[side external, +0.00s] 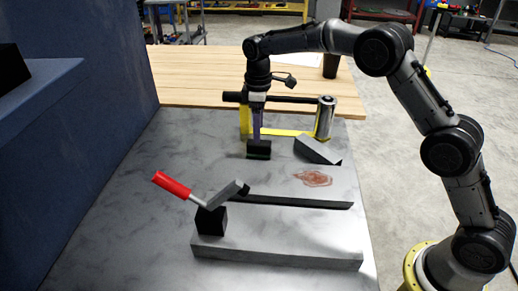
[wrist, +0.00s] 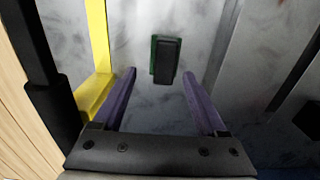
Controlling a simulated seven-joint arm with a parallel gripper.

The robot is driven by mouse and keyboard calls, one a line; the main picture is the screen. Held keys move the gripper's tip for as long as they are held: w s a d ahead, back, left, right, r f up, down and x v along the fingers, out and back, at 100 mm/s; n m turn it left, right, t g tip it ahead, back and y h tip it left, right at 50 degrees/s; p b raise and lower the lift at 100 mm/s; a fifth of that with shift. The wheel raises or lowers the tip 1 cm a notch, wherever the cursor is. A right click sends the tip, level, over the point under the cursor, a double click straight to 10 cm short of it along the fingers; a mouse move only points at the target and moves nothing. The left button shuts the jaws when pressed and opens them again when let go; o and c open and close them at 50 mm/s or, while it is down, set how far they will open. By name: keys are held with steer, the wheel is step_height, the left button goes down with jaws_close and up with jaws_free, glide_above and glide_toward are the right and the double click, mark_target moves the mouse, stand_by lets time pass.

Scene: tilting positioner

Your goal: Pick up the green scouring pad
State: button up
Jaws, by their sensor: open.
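The green scouring pad shows in the wrist view as a thin green edge (wrist: 153,56) along the left and top of a dark block (wrist: 167,62), which covers most of it. The dark block also shows in the side external view (side external: 258,150), lying on the grey marbled surface; no green can be made out there. My gripper (side external: 257,136) points down just above the block. In the wrist view my gripper (wrist: 160,74) has its two purple fingers spread wide with nothing between them. The block and pad lie ahead of the fingertips, between their lines.
A yellow bracket (side external: 289,132) with a black bar and silver cylinder (side external: 325,118) stands close behind my gripper. A dark grey wedge-like block (side external: 316,151) lies to the right. Clear surface lies left.

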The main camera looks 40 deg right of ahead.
mark_target(259, 148)
steer(key=shift+s+a+f, duration=0.1)
steer(key=shift+s+f, duration=0.1)
steer(key=shift+f, duration=1.2)
steer(key=shift+s+a+f, duration=0.1)
steer(key=shift+s+f, duration=0.1)
steer(key=shift+f, duration=1.15)
jaws_close()
